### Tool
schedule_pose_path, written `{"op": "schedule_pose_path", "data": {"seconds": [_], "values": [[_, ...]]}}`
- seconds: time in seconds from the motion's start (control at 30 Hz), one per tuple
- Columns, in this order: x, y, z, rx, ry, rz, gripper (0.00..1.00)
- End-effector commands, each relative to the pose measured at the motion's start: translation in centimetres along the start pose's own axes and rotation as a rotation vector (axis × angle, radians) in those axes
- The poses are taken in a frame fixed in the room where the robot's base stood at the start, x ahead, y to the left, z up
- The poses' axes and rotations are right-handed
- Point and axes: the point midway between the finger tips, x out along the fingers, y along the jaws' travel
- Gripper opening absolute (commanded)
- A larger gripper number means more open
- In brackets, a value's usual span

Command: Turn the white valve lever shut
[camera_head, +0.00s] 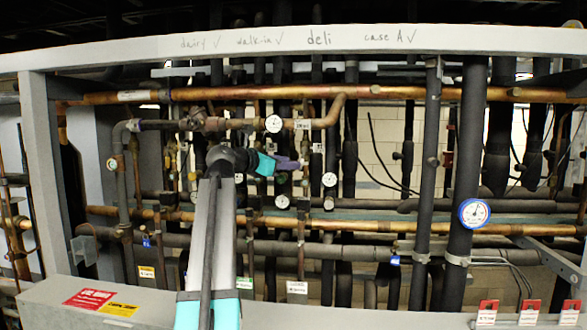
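My arm rises from the bottom centre, and its teal wrist is bent to the right in front of the pipes. My gripper (289,163) appears as a small purple-grey shape at the wrist's end, among thin vertical pipes. It is too small to tell whether its fingers are open or shut. I cannot clearly pick out a white valve lever. A small white piece (303,124) shows on the copper pipe just right of a gauge, above my gripper; I cannot tell whether it is a lever or a label. My arm hides part of the pipes behind it.
A grey frame beam (450,40) with handwriting crosses the top. Copper and dark insulated pipes crowd the rack. A white gauge (273,124) is above my gripper, another (329,180) to its right. A blue-rimmed gauge (474,213) is far right. A grey ledge (390,318) runs along the bottom.

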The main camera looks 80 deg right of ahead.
Motion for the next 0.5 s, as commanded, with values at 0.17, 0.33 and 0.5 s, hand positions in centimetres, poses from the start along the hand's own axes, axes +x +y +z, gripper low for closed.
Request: {"op": "schedule_pose_path", "data": {"seconds": [0.17, 0.33, 0.5], "values": [[-3.0, -0.2, -0.3, 0.002, 0.0, 0.001, 0.32], [-5.7, -0.2, -0.2, 0.002, 0.0, 0.0, 0.32], [-7.7, -0.1, -0.2, 0.001, 0.001, 0.0, 0.32]]}}
